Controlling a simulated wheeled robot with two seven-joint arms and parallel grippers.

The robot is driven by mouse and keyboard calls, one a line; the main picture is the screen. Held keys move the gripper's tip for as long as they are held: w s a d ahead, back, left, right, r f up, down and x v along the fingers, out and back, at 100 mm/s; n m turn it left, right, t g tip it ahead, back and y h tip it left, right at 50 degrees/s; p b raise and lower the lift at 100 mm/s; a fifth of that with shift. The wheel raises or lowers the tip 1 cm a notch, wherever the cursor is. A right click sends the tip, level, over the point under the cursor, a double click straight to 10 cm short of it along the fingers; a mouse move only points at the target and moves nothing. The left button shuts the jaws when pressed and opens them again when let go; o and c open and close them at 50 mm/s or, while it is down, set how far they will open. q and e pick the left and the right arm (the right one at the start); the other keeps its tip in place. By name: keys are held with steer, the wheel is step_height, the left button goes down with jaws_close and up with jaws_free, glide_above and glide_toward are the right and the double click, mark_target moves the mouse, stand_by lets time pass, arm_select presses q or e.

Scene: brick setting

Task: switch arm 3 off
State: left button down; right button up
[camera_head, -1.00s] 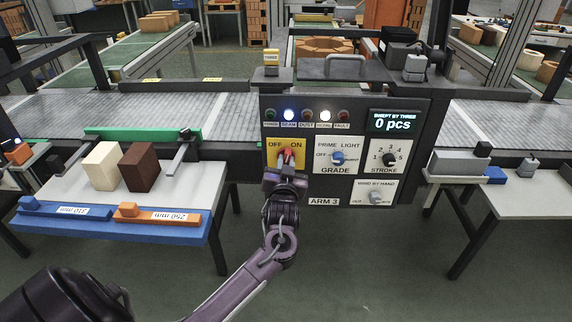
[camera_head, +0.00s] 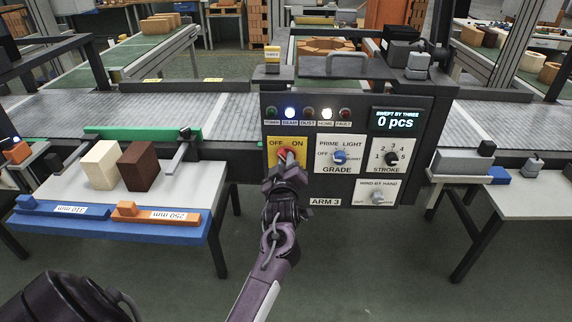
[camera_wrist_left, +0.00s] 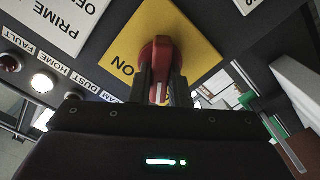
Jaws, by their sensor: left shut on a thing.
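The red rotary handle (camera_head: 284,153) sits on the yellow OFF/ON plate (camera_head: 271,159) at the left of the ARM 3 panel. My left gripper (camera_head: 284,164) is shut on this handle from below and in front. In the left wrist view the red handle (camera_wrist_left: 158,62) stands between the two dark fingers (camera_wrist_left: 158,90), slanted relative to the plate. It appears to lean to the OFF side; ON is readable beside it, while OFF is hidden there. The BEAM (camera_head: 290,113) and HOME (camera_head: 326,114) lamps glow. My right gripper is not in view.
A display (camera_head: 397,120) reads 0 pcs. A table (camera_head: 196,179) with cream (camera_head: 101,166) and dark brown (camera_head: 139,167) blocks stands left.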

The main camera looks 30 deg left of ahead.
arm_select(q)
steer(key=shift+n, duration=0.6)
steer(key=c, duration=1.4)
jaws_free()
steer(key=shift+o, duration=0.2)
